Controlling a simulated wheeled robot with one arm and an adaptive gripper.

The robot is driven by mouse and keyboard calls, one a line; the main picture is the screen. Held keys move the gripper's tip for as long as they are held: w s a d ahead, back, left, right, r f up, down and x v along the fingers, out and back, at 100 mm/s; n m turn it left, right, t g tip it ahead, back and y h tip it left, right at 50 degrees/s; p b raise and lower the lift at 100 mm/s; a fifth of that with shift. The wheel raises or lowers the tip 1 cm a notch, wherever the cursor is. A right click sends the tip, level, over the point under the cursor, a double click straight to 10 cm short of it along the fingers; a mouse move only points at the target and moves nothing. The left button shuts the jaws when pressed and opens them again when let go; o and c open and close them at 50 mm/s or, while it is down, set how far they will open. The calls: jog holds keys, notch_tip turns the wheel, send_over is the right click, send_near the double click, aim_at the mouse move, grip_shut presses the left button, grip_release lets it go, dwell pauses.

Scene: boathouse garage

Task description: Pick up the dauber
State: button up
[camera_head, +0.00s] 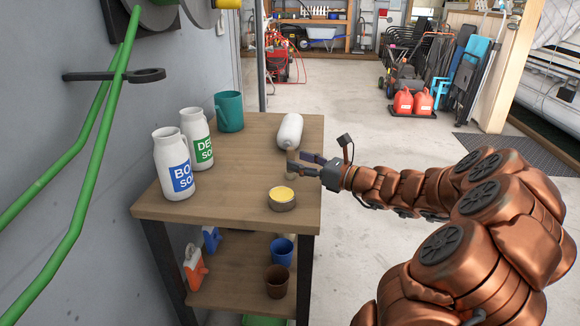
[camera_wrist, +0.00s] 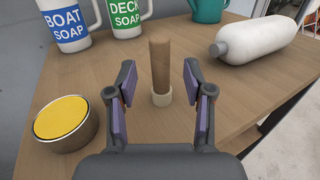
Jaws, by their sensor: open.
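The dauber, an upright brown wooden handle on a pale round base, stands on the bench top in the middle of the wrist view (camera_wrist: 161,68). My gripper (camera_wrist: 160,88) is open, with one purple-padded finger on each side of the dauber in that view. A gap shows between each finger and the dauber, and nothing is held. In the head view my gripper (camera_head: 301,164) is low over the right edge of the bench and hides most of the dauber.
A round tin with yellow contents (camera_head: 282,198) sits close to my gripper. A white bottle (camera_head: 289,131) lies behind it. Two white soap jugs (camera_head: 174,165) (camera_head: 197,138) and a teal mug (camera_head: 229,112) stand at the left of the wooden bench (camera_head: 238,190).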

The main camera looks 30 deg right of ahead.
aim_at(291, 159)
jog(key=shift+x, duration=1.8)
jog(key=shift+d+f, duration=0.1)
jog(key=shift+f, duration=0.05)
grip_shut()
